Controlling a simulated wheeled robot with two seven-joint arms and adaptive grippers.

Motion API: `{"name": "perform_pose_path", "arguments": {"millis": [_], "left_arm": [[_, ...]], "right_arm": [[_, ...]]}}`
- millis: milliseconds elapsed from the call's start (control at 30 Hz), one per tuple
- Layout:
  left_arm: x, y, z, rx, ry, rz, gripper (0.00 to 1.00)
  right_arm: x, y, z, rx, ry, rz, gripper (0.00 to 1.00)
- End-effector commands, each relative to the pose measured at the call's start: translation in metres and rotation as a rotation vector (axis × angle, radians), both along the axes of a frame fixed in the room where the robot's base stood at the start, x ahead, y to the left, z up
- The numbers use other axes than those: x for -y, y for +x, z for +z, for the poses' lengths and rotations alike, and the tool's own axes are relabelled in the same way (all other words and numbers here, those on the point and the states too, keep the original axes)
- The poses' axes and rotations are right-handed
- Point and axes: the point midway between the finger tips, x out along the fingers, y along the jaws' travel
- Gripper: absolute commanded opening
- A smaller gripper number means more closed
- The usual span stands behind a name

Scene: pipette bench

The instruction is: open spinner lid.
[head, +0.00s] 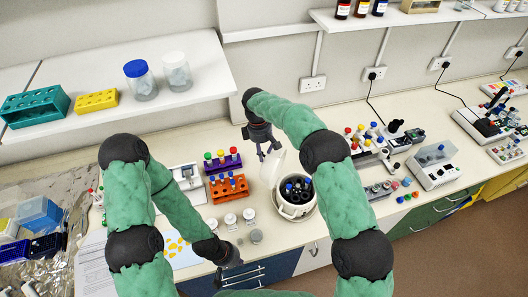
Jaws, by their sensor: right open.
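The spinner (294,211) is a round white device on the bench right of the middle, partly behind my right arm. Its dark rotor with several blue-capped tubes shows, so it stands open. A pale lid (272,168) is raised at its back left side. My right gripper (265,155) is open and points down at the lid's upper edge; I cannot tell whether it touches. My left gripper (230,284) is low in the picture, near the bench's front edge and away from the spinner. Its fingers are too unclear to tell open from shut.
Purple (222,163) and orange (229,189) tube racks stand left of the spinner. Several small white-lided pots (231,220) stand in front of them. More racks and a grey-white device (434,167) are to the right. A shelf (130,83) overhangs the bench at the back left.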

Motion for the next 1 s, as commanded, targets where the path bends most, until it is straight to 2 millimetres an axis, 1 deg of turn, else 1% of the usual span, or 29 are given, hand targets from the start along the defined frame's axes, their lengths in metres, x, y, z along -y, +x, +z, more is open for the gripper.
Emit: {"name": "perform_pose_path", "arguments": {"millis": [167, 400, 500, 700, 1000], "left_arm": [[0.000, 0.000, 0.000, 0.000, 0.000, 0.000, 0.00], [0.000, 0.000, 0.000, 0.000, 0.000, 0.000, 0.00], [0.000, 0.000, 0.000, 0.000, 0.000, 0.000, 0.00], [0.000, 0.000, 0.000, 0.000, 0.000, 0.000, 0.00], [0.000, 0.000, 0.000, 0.000, 0.000, 0.000, 0.00]], "right_arm": [[-0.004, 0.003, 0.029, 0.004, 0.002, -0.001, 0.46], [-0.010, 0.006, 0.076, 0.003, 0.001, 0.000, 0.46], [-0.012, 0.007, 0.091, 0.002, 0.002, 0.000, 0.46], [-0.014, 0.007, 0.109, -0.002, 0.001, 0.001, 0.46], [-0.014, 0.007, 0.112, -0.002, 0.001, 0.001, 0.46]]}}
